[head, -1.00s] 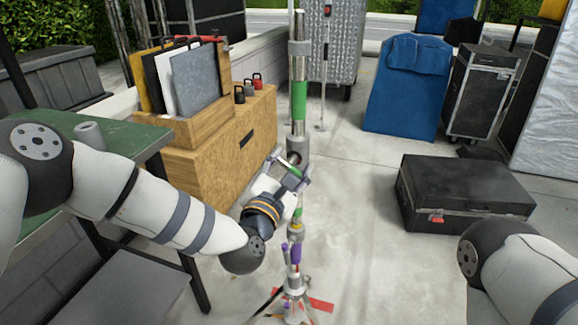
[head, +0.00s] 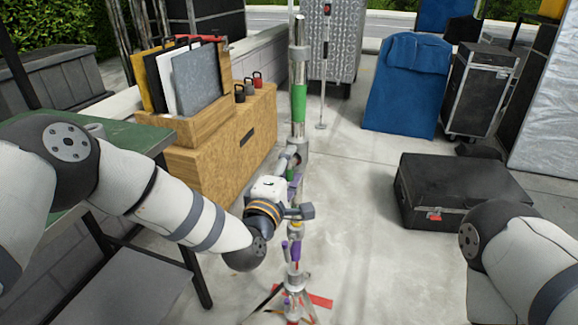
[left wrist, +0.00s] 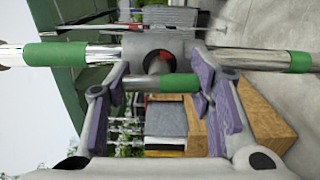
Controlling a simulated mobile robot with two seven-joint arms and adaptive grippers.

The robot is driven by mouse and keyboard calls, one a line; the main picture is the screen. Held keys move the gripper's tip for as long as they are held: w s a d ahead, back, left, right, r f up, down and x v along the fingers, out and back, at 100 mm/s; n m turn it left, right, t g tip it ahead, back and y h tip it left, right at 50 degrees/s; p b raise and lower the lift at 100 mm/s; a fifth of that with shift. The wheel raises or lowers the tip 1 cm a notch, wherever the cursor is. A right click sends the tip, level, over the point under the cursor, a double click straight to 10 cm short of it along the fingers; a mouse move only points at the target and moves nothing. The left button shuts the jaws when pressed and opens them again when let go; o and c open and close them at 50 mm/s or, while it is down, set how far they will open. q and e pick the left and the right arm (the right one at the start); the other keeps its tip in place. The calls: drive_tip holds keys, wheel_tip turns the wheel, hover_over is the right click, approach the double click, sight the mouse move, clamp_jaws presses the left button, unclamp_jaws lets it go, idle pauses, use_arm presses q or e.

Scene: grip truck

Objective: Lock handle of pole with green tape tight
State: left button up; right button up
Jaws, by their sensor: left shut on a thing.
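The upright metal pole with green tape (head: 299,103) stands at the centre of the head view. In the left wrist view it runs sideways, with green tape (left wrist: 55,54) on both sides of a grey collar (left wrist: 160,45). A handle with a green-taped end (left wrist: 178,84) lies crosswise in front of the collar, between my finger pads. My left gripper (head: 300,186) is at the collar, its fingers shut on the handle, one towards each end. The gripper mostly hides the handle in the head view. My right gripper is out of view; only its arm shows.
A wooden cabinet (head: 225,130) stands behind and left of the pole. A black case (head: 465,180) lies on the floor at right. The floor between pole and case is clear.

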use_arm(q)
drive_tip(key=m, duration=0.3)
drive_tip(key=shift+r+m+p, duration=0.2)
drive_tip(key=shift+m+p, duration=0.1)
drive_tip(key=shift+m, duration=0.1)
drive_tip(key=m, duration=0.4)
drive_tip(key=shift+m+p, duration=0.3)
drive_tip(key=shift+p, duration=0.1)
drive_tip(key=m, duration=0.4)
drive_tip(key=shift+p, duration=0.3)
drive_tip(key=shift+m, duration=1.7)
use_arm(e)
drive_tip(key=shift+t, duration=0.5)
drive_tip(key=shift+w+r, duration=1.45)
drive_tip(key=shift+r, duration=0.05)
use_arm(q)
drive_tip(key=shift+m, duration=0.3)
drive_tip(key=o, duration=1.2)
drive_tip(key=shift+c, duration=0.2)
drive_tip(key=shift+f, duration=0.1)
drive_tip(key=shift+s, duration=0.1)
